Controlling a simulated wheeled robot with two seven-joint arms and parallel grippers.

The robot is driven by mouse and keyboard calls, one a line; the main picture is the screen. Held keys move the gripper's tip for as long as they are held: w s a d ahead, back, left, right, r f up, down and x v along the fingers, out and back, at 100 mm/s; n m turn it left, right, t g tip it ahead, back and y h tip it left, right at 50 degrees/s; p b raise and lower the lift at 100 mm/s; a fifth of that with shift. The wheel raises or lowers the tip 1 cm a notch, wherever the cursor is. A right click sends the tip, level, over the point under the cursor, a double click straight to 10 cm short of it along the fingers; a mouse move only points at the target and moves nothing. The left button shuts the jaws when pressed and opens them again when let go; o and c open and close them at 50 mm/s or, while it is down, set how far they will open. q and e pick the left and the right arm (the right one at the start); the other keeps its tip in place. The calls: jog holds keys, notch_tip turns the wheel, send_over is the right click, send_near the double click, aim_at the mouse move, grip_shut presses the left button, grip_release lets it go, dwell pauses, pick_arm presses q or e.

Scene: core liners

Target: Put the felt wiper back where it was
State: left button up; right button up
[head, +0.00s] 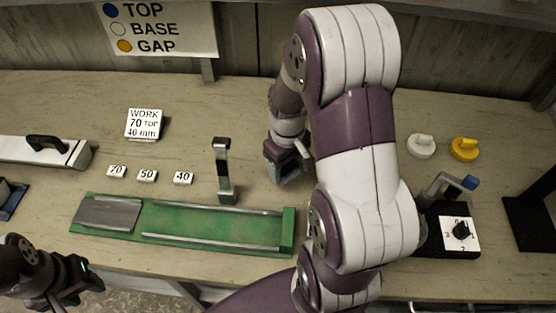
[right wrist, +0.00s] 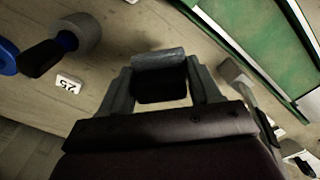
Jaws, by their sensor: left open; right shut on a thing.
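My right gripper (right wrist: 160,95) is shut on a small block with a grey top edge and a dark body, which I take for the felt wiper (right wrist: 158,60). In the head view my right gripper (head: 290,172) is over the bench, right of the upright lever post. The wiper is hard to make out there, and I cannot tell whether it touches the bench. My left gripper (head: 76,284) is open and empty at the lower left, by the bench's front edge. No marked place for the wiper shows clearly.
White (head: 421,146) and yellow (head: 464,149) knobs and a dial box (head: 460,232) are right. The wrist view shows a dark-handled, grey-headed tool (right wrist: 78,33) and a tag (right wrist: 68,84).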

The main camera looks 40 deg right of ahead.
jog(key=w+d+f, duration=0.2)
jog(key=d, duration=0.1)
jog(key=shift+w+d+f, duration=0.1)
jog(key=shift+w+f, duration=0.15)
jog(key=w, duration=0.1)
jog(key=w+d+f, duration=0.1)
jog(key=w+f, duration=0.1)
jog(key=shift+d+p, duration=0.3)
jog(key=shift+p, duration=0.05)
jog(key=f, duration=0.3)
jog(key=shift+s+a+f, duration=0.1)
jog(key=shift+a+f, duration=0.15)
jog(key=shift+f, duration=0.15)
pick_arm(q)
jog(key=shift+s+d+r, duration=0.15)
jog(key=shift+s+r, duration=0.1)
jog(key=shift+r, duration=0.2)
jog(key=shift+s+d+r, duration=0.1)
jog(key=shift+s+r, duration=0.1)
jog(key=shift+r, duration=0.2)
pick_arm(e)
jog(key=shift+d+f, duration=0.1)
jog(key=shift+d, duration=0.05)
jog(key=shift+f, duration=0.1)
pick_arm(q)
jog(key=shift+f, duration=0.1)
pick_arm(e)
jog(key=o, duration=1)
